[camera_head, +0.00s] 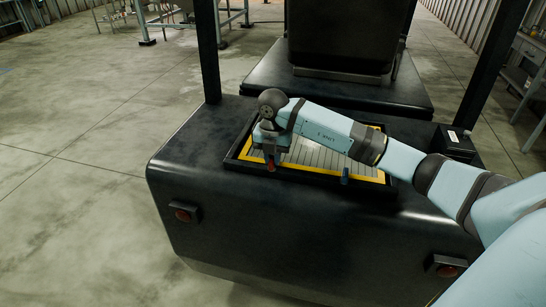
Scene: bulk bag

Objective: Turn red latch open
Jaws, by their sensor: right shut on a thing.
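The red latch (271,166) shows as a small red piece at the front edge of a yellow-bordered slatted panel (318,155). The panel lies in a dark frame on top of a black vehicle body. My right gripper (270,155) reaches in from the right, points down and is shut on the red latch. The gripper covers most of the latch, so its turn angle cannot be told. A blue latch (345,175) stands on the same front edge, to the right and apart from the gripper. My left gripper is not in view.
The black vehicle body (270,225) has red lights at its front left (184,213) and front right (446,266). Dark upright posts (208,50) rise on both sides, with a black seat (345,35) behind. Open concrete floor lies to the left.

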